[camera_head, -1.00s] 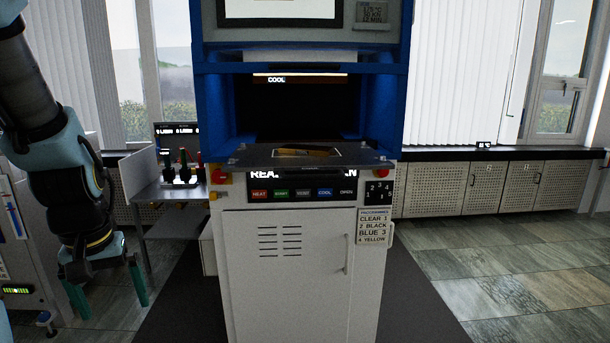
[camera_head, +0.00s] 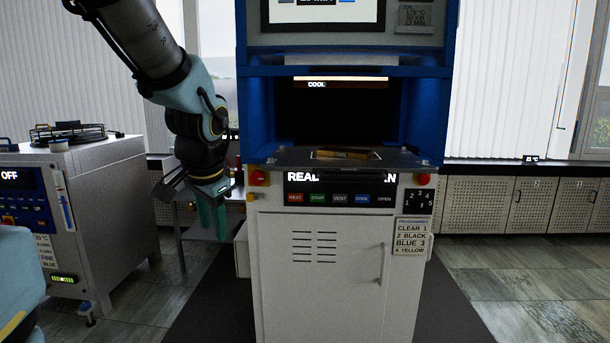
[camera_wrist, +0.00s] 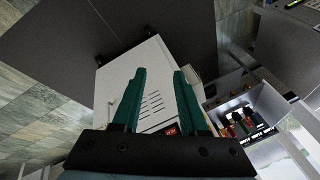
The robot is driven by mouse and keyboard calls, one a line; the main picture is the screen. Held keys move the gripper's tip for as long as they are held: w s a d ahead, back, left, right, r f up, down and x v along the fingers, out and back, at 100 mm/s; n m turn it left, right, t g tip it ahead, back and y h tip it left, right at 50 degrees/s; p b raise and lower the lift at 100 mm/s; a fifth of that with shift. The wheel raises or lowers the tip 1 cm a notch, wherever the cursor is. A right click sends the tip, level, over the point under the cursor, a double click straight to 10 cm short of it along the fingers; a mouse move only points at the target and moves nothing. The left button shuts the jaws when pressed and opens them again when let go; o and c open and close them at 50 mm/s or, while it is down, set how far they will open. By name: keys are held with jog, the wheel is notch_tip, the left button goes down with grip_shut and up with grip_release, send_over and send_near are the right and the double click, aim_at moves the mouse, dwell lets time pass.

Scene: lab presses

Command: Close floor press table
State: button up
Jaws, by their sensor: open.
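The floor press (camera_head: 345,270) stands centre in the head view, with a white cabinet below and a blue frame above. Its grey table (camera_head: 405,160) sticks out at the front of the dark opening and carries a flat brownish piece (camera_head: 343,154). My gripper (camera_head: 212,222) hangs to the left of the press, pointing down, apart from it and lower than the table. Its green fingers look close together from this side. In the wrist view my gripper (camera_wrist: 160,95) is open and empty, with the press's white cabinet (camera_wrist: 145,75) beyond the fingers.
Buttons and a red knob (camera_head: 259,178) line the press front below the table. A grey machine (camera_head: 95,200) stands at the left. A side bench lies behind my arm. Low perforated cabinets (camera_head: 480,205) run along the right wall; the floor right of the press is clear.

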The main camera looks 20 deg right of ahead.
jog(key=d+r+m, duration=0.1)
jog(key=d, duration=0.1)
jog(key=d+r+m+t+b, duration=0.1)
jog(key=d+r+m, duration=0.1)
jog(key=d, duration=0.1)
jog(key=d+r+m+h, duration=0.1)
jog(key=d+r+m, duration=0.1)
jog(key=shift+w+d+r+t, duration=0.1)
jog(key=shift+w+d+t, duration=0.1)
jog(key=shift+d+t, duration=0.2)
jog(key=shift+c, duration=1.4)
jog(key=d+r+m+h, duration=0.1)
jog(key=d+r+m, duration=0.1)
jog(key=r, duration=0.1)
jog(key=s+d+r+m+t+b, duration=0.1)
jog(key=d+r+m, duration=0.1)
jog(key=d+r, duration=0.1)
jog(key=s+d+r+m+t+h+b, duration=0.1)
jog(key=d+r+m, duration=0.1)
jog(key=d+r, duration=0.1)
jog(key=shift+s+d+r+m+h, duration=0.15)
jog(key=shift+s+d+m+h, duration=0.05)
jog(key=shift+s+m+h, duration=0.1)
grip_shut()
jog(key=p, duration=0.3)
send_near(301, 164)
notch_tip(301, 164, down, 5)
jog(key=s, duration=0.1)
jog(key=shift+w+d, duration=0.4)
jog(key=shift+w, duration=0.5)
